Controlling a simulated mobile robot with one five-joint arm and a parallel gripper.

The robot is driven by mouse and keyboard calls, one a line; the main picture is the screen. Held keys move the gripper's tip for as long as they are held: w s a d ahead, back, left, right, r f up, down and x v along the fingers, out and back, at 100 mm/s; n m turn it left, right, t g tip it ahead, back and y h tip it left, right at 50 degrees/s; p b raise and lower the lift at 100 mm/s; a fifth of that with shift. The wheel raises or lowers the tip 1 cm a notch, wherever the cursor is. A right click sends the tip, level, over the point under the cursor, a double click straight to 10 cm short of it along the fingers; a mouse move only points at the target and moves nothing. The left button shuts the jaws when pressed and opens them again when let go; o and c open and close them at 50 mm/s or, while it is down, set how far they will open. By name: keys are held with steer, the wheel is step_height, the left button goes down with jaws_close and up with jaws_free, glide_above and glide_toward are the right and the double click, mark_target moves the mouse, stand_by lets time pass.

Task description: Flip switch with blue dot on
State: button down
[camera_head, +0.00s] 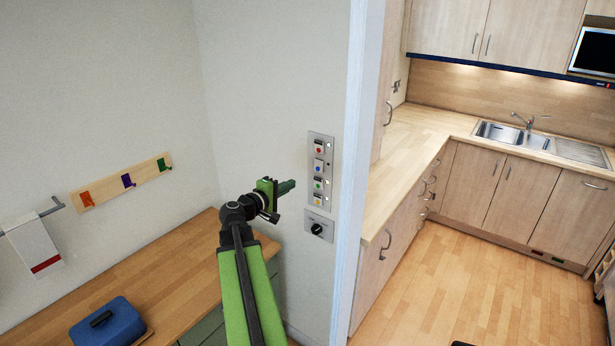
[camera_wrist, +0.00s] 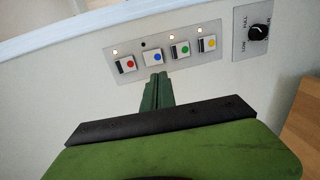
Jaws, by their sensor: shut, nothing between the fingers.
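A grey metal panel (camera_head: 327,143) on the wall holds a column of switches with red, blue, green and yellow dots. The switch with the blue dot (camera_head: 318,167) is second from the top. In the wrist view the blue-dot switch (camera_wrist: 152,58) is second from the left, and the small round light beside it is dark. The lights by the other switches look white. My gripper (camera_head: 290,186) is shut and empty, left of the panel. In the wrist view its fingertips (camera_wrist: 160,77) point just below the blue-dot switch; I cannot tell whether they touch it.
A black dimmer knob (camera_head: 317,229) sits on its own plate below the panel. A wooden counter (camera_head: 190,255) with a blue box (camera_head: 112,322) is below left. A hook rail (camera_head: 122,182) hangs on the left wall. A white wall edge (camera_head: 357,150) stands right of the panel.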

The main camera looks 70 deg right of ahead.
mark_target(317, 171)
steer(key=b+x, duration=0.1)
steer(key=x, duration=1.2)
steer(key=shift+d+f+b, duration=0.1)
steer(key=shift+d+b, duration=0.2)
steer(key=shift+d, duration=0.05)
steer(key=shift+s+d+f, duration=0.1)
steer(key=shift+d+f, duration=0.05)
steer(key=shift+d, duration=0.1)
steer(key=shift+a, duration=0.1)
steer(key=f+b+v, duration=0.2)
steer(key=f+v, duration=0.1)
steer(key=v, duration=1)
steer(key=shift+a, duration=0.45)
steer(key=shift+f, duration=0.1)
